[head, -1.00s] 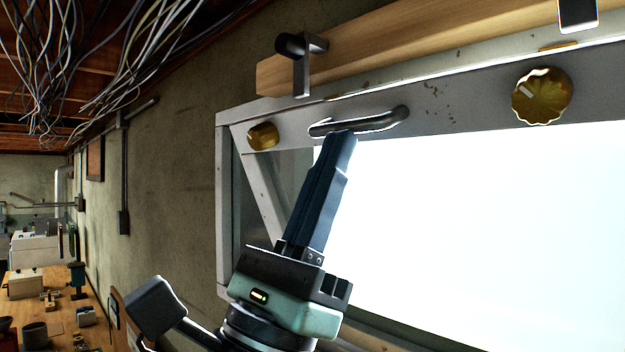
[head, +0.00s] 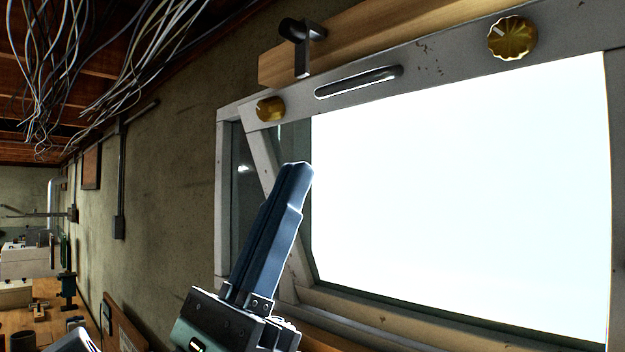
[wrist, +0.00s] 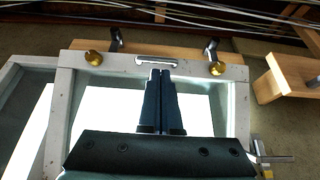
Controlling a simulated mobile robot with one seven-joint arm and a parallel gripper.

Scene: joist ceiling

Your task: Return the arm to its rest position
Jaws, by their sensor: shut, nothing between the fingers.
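My gripper (head: 296,168) points up in front of the lit window frame in the head view, its dark blue fingers shut together with nothing between them. In the wrist view the gripper (wrist: 161,72) shows its fingers side by side, pointing at the frame's top rail. The metal handle (head: 358,82) on that rail lies above and to the right of the fingertips in the head view, with a clear gap. It also shows in the wrist view (wrist: 156,62), just beyond the fingertips.
Brass knobs (head: 512,38) (head: 270,109) sit on the grey frame (head: 440,62). A black bracket (head: 302,50) hangs from the wooden beam (head: 370,38). Loose cables (head: 110,60) hang at upper left. A workbench (head: 40,318) with items stands at lower left.

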